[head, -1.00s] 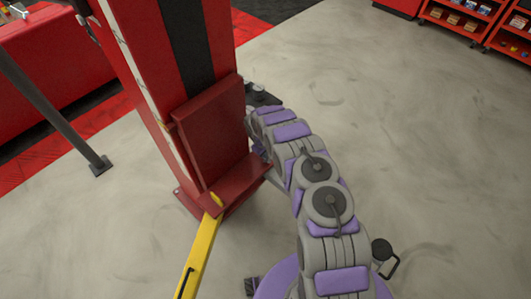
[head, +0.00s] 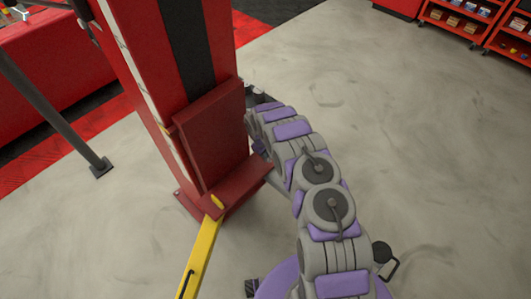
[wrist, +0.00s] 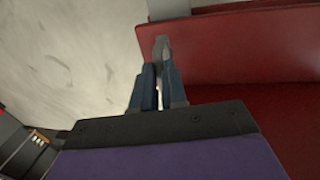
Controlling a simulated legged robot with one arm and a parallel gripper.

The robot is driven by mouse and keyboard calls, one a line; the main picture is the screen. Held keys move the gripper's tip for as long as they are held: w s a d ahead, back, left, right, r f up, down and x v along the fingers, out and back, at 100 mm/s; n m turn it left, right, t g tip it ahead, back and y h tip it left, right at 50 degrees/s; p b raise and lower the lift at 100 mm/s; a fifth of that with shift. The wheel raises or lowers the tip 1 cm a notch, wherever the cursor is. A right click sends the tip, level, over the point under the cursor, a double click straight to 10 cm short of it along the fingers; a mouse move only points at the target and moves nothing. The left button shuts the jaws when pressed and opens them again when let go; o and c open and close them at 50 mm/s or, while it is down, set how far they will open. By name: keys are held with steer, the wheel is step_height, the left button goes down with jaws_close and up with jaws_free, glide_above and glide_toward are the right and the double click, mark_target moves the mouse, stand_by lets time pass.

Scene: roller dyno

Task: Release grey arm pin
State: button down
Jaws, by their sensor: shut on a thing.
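In the wrist view my gripper (wrist: 161,68) has its two blue-grey fingers close together, shut on a small grey piece (wrist: 161,46) that I take to be the grey arm pin. The piece lies against the edge of a red metal part (wrist: 240,48); its lower end is hidden by the fingers. In the head view my arm reaches along the right side of the red lift post (head: 185,90). My gripper and the pin are hidden behind the post's carriage (head: 212,135) there.
A yellow lift arm (head: 202,255) with a black handle extends from the post's foot toward the bottom. A dark grey bar (head: 60,115) stands at left by a red bench (head: 40,75). Red shelf carts (head: 470,25) stand far right. The concrete floor at right is clear.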

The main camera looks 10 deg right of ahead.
steer(key=c, duration=1.4)
jaws_free()
steer(key=shift+r, duration=0.25)
steer(key=shift+o, duration=1.2)
steer(key=shift+f, duration=0.15)
step_height(320, 180, up, 17)
steer(key=s+a+p, duration=0.1)
steer(key=a+p, duration=0.1)
steer(key=shift+s+a, duration=0.4)
